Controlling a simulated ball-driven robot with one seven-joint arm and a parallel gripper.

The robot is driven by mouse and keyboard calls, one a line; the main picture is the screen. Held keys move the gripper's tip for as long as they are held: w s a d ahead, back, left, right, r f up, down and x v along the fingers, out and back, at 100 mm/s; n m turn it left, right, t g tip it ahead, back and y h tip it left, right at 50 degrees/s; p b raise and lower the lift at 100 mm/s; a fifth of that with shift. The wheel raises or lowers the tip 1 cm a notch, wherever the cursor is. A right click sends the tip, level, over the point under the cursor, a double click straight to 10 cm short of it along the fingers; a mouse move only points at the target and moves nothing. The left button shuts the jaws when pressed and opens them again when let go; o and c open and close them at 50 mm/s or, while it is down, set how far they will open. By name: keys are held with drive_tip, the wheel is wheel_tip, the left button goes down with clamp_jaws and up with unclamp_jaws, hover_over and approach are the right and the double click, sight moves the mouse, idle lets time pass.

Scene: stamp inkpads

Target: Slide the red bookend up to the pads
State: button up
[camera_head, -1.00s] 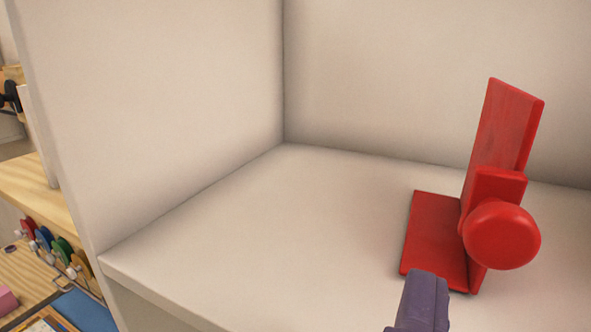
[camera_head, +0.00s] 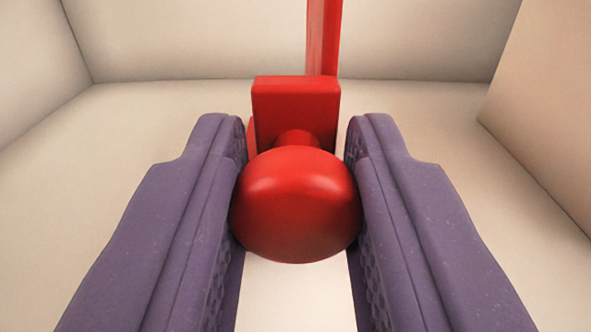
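The red bookend (camera_head: 295,110) stands ahead of me on the pale shelf floor, its tall upright (camera_head: 323,40) rising out of the top of the picture. Its round red knob (camera_head: 296,205) faces me on a short neck. My gripper (camera_head: 297,140) has its two purple fingers on either side of the knob, with both textured inner faces against it. The gripper is shut on the knob. The knob and block hide most of the bookend's base. No inkpads show in this view.
Pale walls close the shelf at the left (camera_head: 30,75), the back (camera_head: 420,40) and the right (camera_head: 550,110). The shelf floor (camera_head: 430,120) is bare on both sides of the bookend.

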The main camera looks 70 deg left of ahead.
drive_tip(key=w+d+p, duration=0.1)
drive_tip(key=w, duration=0.2)
drive_tip(key=w+p, duration=0.1)
drive_tip(key=w, duration=0.2)
drive_tip(key=w+d+p, duration=0.1)
drive_tip(key=w+p, duration=0.1)
drive_tip(key=w, duration=0.1)
drive_tip(key=shift+w+d+r, duration=0.1)
drive_tip(key=shift+w+d, duration=0.2)
drive_tip(key=shift+d, duration=0.05)
clamp_jaws()
drive_tip(key=o, duration=1)
unclamp_jaws()
drive_tip(key=shift+s, duration=0.1)
drive_tip(key=b+v, duration=0.1)
drive_tip(key=v, duration=0.6)
drive_tip(key=shift+d+b, duration=0.35)
drive_tip(key=shift+d, duration=0.05)
drive_tip(key=shift+s, duration=0.15)
